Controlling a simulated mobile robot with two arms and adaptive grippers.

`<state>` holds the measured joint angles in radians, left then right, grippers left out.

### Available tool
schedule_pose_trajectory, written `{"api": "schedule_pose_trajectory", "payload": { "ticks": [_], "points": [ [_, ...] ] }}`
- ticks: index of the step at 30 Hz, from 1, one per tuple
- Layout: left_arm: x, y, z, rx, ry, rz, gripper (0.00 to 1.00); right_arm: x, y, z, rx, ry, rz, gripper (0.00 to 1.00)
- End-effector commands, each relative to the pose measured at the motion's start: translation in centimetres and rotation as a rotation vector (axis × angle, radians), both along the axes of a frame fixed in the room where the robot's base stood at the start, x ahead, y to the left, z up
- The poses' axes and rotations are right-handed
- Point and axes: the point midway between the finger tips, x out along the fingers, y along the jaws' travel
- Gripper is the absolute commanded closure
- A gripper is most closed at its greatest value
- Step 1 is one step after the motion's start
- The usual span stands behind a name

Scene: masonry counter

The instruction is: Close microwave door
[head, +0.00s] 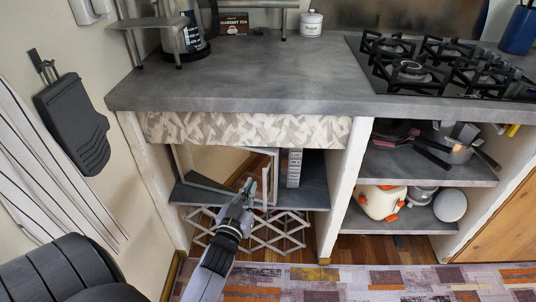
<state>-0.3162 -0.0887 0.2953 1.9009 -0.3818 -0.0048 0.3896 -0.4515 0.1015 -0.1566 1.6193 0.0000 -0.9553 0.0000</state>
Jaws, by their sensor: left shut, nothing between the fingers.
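The microwave stands on the shelf under the counter, with its grey control panel (294,168) at the right of its front. Its pale-framed door (205,186) stands open, swung out to the left side of the bay. I cannot tell the exact opening angle. My left gripper (247,187) is shut and empty, in front of the microwave and to the right of the door's lower frame. It covers part of the microwave's front, and I cannot tell whether it touches anything. My right gripper is out of view.
The grey countertop (250,75) overhangs the bay, and a white post (345,185) bounds it on the right. A lattice rack (285,228) sits below the shelf. Pans (398,134) and an orange-trimmed pot (381,202) fill the right-hand shelves. A patterned rug (380,282) covers the floor in front.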

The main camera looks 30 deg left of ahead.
Motion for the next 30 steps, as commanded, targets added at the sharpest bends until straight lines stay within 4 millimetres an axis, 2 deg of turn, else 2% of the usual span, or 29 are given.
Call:
{"api": "schedule_pose_trajectory", "payload": {
  "ticks": [9,15,21,30],
  "points": [
    [6.5,2.0,0.0,0.002,-0.004,0.000,1.00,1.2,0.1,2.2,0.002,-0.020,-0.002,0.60],
    [9.9,3.1,-0.1,0.001,-0.004,-0.001,1.00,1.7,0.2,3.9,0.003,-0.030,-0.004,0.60],
    [11.8,3.7,-0.1,0.000,-0.002,-0.001,1.00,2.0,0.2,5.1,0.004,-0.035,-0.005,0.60],
    [12.1,3.8,0.0,-0.001,-0.003,-0.001,1.00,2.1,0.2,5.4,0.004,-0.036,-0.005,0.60]
  ]
}}
